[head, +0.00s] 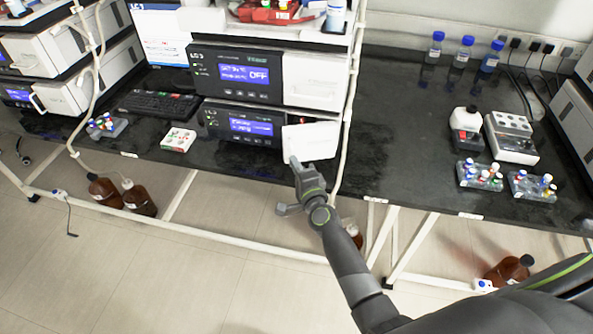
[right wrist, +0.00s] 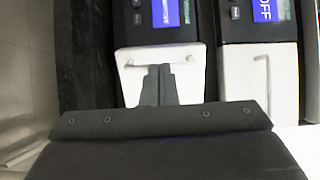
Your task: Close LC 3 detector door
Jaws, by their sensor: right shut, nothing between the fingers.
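The LC 3 stack stands in the middle of the bench in the head view. Its lower module (head: 243,127) has a lit blue display and a white door (head: 312,141) on its right side. The door sits tilted out from the module's front, partly open. In the right wrist view the white door (right wrist: 190,72) lies beyond the fingers. My right gripper (head: 296,163) is shut and empty, at the door's lower left part; I cannot tell whether it touches. It also shows in the right wrist view (right wrist: 158,70). My left gripper is not in view.
The upper module (head: 235,75) shows OFF, and its white door (head: 316,82) looks shut. A white tube (head: 346,120) runs down right of the stack. Vial racks (head: 479,176) and a white device (head: 511,137) stand at right. A keyboard (head: 160,104) lies at left.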

